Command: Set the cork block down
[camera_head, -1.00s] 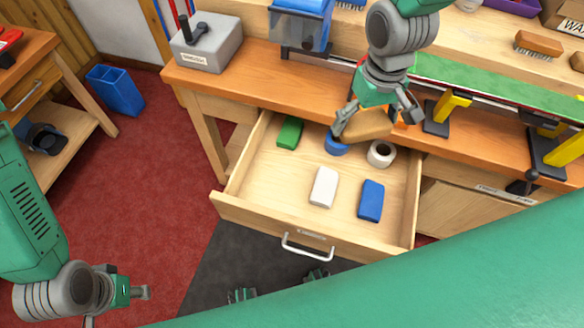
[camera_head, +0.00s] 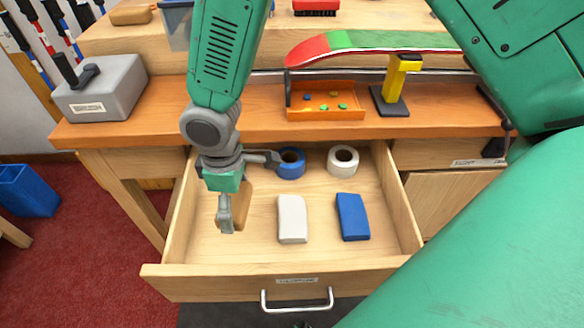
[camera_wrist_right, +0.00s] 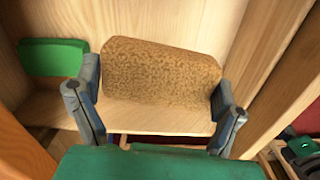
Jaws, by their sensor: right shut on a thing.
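The cork block (camera_head: 243,204) is tan and speckled. My right gripper (camera_head: 247,188) is shut on it, over the left part of the open drawer (camera_head: 195,225). In the right wrist view the cork block (camera_wrist_right: 162,72) sits between both fingers of the right gripper (camera_wrist_right: 158,98). I cannot tell whether the block touches the drawer floor. A green block (camera_wrist_right: 55,58) lies to its left in the wrist view; my arm hides it in the head view. My left gripper is not in view.
The drawer holds a white block (camera_head: 292,219), a blue block (camera_head: 352,217), a blue tape roll (camera_head: 290,163) and a white tape roll (camera_head: 342,160). An orange tray (camera_head: 325,112) and a yellow clamp (camera_head: 394,82) stand on the bench. The drawer's front middle floor is clear.

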